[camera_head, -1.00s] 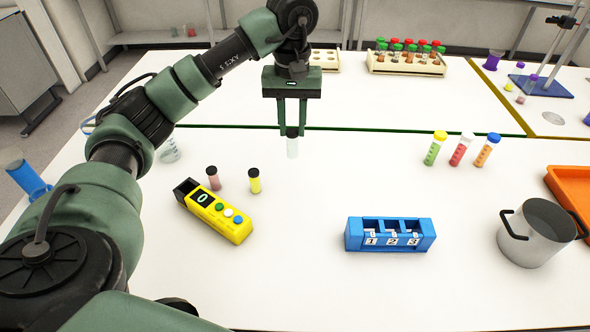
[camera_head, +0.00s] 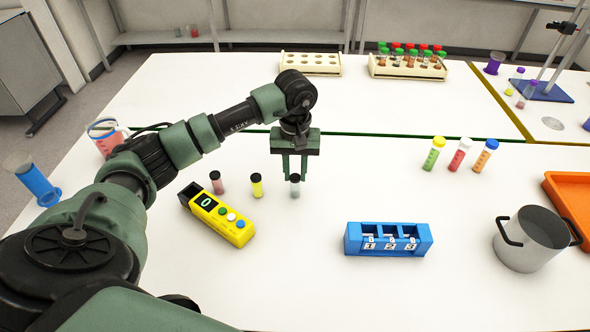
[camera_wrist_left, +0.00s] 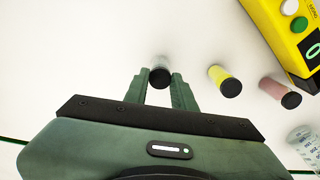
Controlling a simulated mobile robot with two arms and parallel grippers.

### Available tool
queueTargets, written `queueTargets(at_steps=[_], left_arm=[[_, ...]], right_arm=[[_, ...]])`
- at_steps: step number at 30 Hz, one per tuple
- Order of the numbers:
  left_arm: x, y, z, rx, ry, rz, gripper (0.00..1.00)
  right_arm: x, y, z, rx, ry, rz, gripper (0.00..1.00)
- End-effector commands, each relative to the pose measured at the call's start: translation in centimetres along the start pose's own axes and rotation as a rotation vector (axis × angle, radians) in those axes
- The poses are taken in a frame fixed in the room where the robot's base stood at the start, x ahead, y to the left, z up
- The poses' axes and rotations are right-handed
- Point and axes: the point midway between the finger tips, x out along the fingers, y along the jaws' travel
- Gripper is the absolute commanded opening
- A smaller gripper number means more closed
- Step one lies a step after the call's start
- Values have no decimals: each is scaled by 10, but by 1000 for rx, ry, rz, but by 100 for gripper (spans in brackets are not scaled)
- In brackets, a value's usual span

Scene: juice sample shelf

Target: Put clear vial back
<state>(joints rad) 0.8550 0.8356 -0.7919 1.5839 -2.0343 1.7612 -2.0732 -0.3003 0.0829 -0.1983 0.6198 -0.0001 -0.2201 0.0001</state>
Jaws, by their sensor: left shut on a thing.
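The clear vial (camera_head: 295,188) with a black cap is between the fingers of my left gripper (camera_head: 295,177). It is upright, at or very close to the white table top. In the left wrist view the vial's cap (camera_wrist_left: 160,77) shows between the fingertips (camera_wrist_left: 160,85). A yellow vial (camera_head: 257,187) and a pinkish vial (camera_head: 216,183) with black caps stand in a row to its left. The left gripper is shut on the clear vial. My right gripper is not in view.
A yellow device with buttons (camera_head: 225,222) lies in front of the vials. A blue rack numbered 1 to 3 (camera_head: 389,239), a steel pot (camera_head: 533,240) and an orange tray (camera_head: 570,205) are to the right. Three coloured tubes (camera_head: 460,154) stand behind. The table's middle is clear.

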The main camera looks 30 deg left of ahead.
Motion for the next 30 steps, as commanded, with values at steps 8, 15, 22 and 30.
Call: queueTargets(at_steps=[8, 15, 22, 30], left_arm=[[3, 0, 0, 0, -1, 0, 47], [2, 0, 0, 0, -1, -1, 47], [-7, 0, -1, 0, 2, 1, 47], [-63, 1, -1, 0, 6, 3, 47]], right_arm=[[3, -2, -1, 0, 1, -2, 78], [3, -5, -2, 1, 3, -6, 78], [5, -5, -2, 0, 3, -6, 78], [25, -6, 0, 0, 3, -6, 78]])
